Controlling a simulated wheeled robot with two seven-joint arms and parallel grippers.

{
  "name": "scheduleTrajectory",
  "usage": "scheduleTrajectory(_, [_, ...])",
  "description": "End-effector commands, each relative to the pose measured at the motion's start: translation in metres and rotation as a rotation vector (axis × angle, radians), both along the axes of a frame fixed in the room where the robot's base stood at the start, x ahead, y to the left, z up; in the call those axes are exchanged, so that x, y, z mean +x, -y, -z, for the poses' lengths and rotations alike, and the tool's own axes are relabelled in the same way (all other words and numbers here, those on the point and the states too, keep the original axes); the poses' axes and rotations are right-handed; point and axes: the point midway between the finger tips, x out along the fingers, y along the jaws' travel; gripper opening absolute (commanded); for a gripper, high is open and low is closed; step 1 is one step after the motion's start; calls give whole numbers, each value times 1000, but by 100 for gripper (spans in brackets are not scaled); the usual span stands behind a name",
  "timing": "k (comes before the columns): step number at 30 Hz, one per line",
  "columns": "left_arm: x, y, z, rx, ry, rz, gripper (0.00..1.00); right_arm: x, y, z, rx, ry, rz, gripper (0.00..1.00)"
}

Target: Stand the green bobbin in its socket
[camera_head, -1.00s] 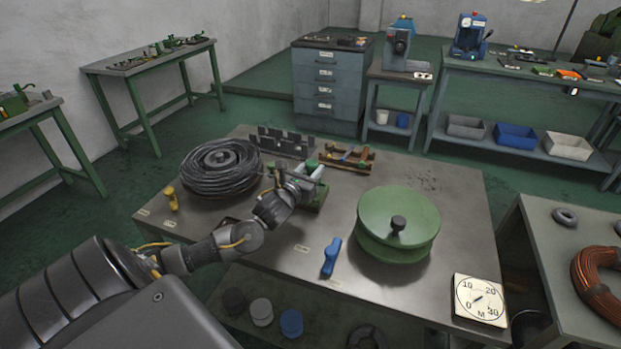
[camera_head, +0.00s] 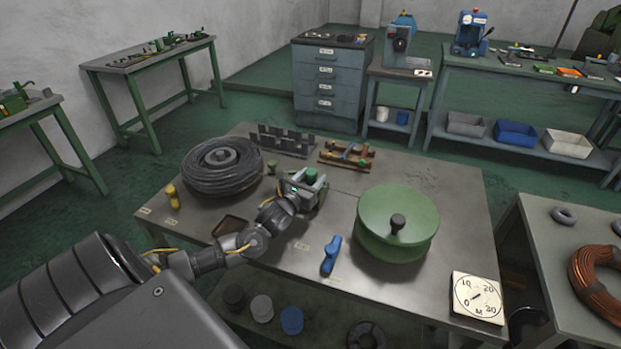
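My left gripper (camera_head: 304,188) reaches over the middle of the table from the left. A small green piece (camera_head: 311,174) shows at its fingers; it may be the green bobbin or part of the green fixture (camera_head: 320,200) just behind. I cannot tell whether the fingers are shut on it. Another small green upright piece (camera_head: 271,168) stands beside the coil of dark cable. A yellow bobbin-like piece (camera_head: 171,196) stands at the left and a blue one (camera_head: 331,255) lies near the front edge. I cannot make out the socket. My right gripper is not in view.
A big green reel (camera_head: 397,215) with a black knob stands right of the gripper. The dark cable coil (camera_head: 221,168) is at the left, with a brown tray (camera_head: 230,226) before it. A slotted rack (camera_head: 285,141), a wooden rack (camera_head: 347,155) and a dial (camera_head: 477,297) also occupy the table.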

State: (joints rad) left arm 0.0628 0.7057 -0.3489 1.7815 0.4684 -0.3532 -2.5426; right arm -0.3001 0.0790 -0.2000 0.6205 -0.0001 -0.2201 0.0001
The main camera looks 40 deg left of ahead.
Motion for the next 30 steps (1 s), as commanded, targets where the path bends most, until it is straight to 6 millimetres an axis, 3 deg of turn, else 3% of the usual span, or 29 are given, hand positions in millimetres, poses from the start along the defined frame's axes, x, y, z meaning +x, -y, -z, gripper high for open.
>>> scheduleTrajectory(12, [-3,1,-3,1,-1,1,54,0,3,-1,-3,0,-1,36])
scheduleTrajectory(24, [-81,15,-1,-2,-3,3,54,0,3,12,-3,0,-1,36])
scheduleTrajectory(30, [-109,19,-3,0,-1,1,54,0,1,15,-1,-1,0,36])
